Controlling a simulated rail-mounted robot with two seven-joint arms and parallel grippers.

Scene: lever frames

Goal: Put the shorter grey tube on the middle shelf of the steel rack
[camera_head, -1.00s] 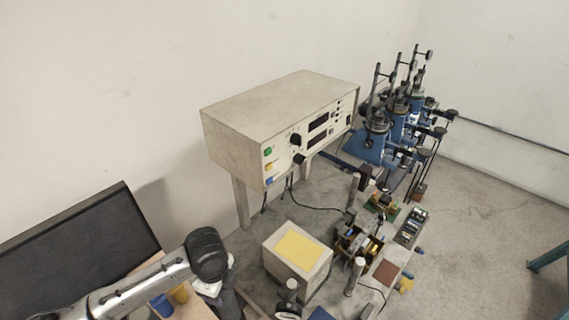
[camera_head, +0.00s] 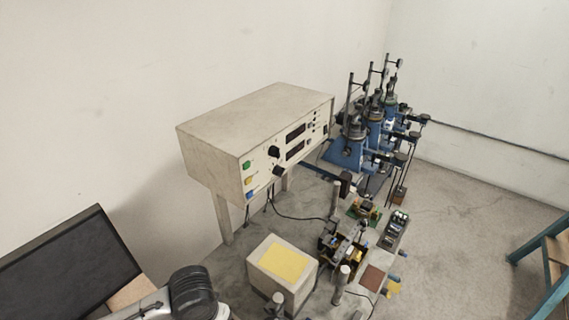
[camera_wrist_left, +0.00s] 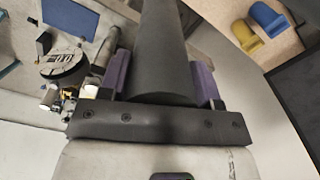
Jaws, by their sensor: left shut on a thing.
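In the left wrist view, a dark grey tube (camera_wrist_left: 163,55) lies between the two purple-padded fingers of my left gripper (camera_wrist_left: 160,82). The gripper is shut on it, and the tube runs out past the top edge of the picture. In the head view my left arm shows only at the bottom left edge, and its gripper and the tube are out of the picture. No second grey tube can be made out for comparing length. A blue frame with wooden boards (camera_head: 555,255) stands at the right edge of the head view; I cannot tell if it is the steel rack. My right gripper is not in view.
A bench holds a beige instrument box (camera_head: 255,135) on legs, a yellow-topped block (camera_head: 283,265) and several small devices. Blue lever machines (camera_head: 352,145) stand behind. A dark monitor (camera_head: 68,270) is at left. Grey floor (camera_head: 465,215) is clear at right.

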